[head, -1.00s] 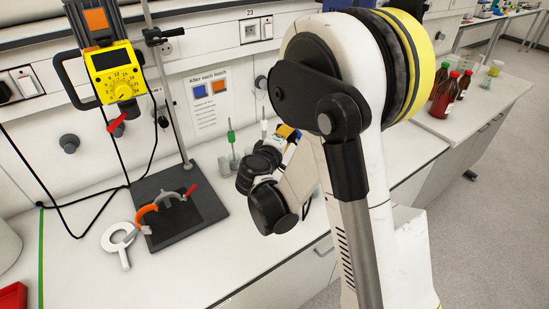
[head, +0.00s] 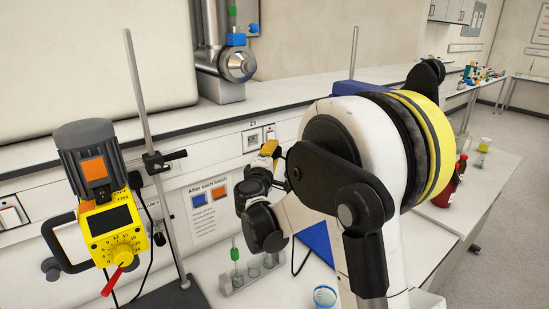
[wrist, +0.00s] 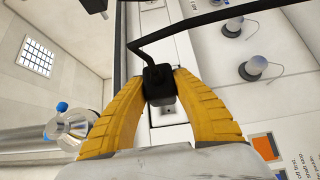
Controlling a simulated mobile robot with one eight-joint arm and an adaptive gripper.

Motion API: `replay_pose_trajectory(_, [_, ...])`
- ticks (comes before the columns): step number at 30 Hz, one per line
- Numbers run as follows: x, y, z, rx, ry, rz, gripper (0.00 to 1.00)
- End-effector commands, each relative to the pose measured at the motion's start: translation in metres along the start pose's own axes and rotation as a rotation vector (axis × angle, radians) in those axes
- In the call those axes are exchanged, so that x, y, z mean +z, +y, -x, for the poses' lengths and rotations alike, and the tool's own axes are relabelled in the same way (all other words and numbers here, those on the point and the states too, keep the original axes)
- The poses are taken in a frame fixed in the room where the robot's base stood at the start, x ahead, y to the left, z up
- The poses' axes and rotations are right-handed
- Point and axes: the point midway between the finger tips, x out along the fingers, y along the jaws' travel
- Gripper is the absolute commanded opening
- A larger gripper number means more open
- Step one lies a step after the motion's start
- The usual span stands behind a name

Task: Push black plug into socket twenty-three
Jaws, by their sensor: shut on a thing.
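My gripper (wrist: 160,82) is shut on the black plug (wrist: 159,83), one yellow finger on each side of it. A black cable runs from the plug across the top of the wrist view. A pale wall plate (wrist: 172,113) shows behind the plug; I cannot tell whether they touch. In the head view, socket twenty-three (head: 252,140) is a white double plate under the label "23" on the wall trunking. My gripper (head: 269,148) is just right of it, at about its height. The plug is not distinguishable there, and my arm hides part of the trunking.
A yellow and grey stirrer motor (head: 105,215) hangs on a stand at the left. A rack with tubes (head: 240,278) and a blue-rimmed beaker (head: 324,297) stand on the bench below. A metal pipe (head: 222,50) rises above the ledge.

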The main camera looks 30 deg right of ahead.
Motion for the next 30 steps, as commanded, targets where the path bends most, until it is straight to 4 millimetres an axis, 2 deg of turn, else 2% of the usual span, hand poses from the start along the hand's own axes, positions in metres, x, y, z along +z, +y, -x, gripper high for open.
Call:
replay_pose_trajectory(16, [-0.032,0.000,-0.028,-0.001,0.000,-0.001,0.00])
replay_pose_trajectory(30, [-0.032,-0.001,-0.026,-0.001,0.000,-0.001,0.00])
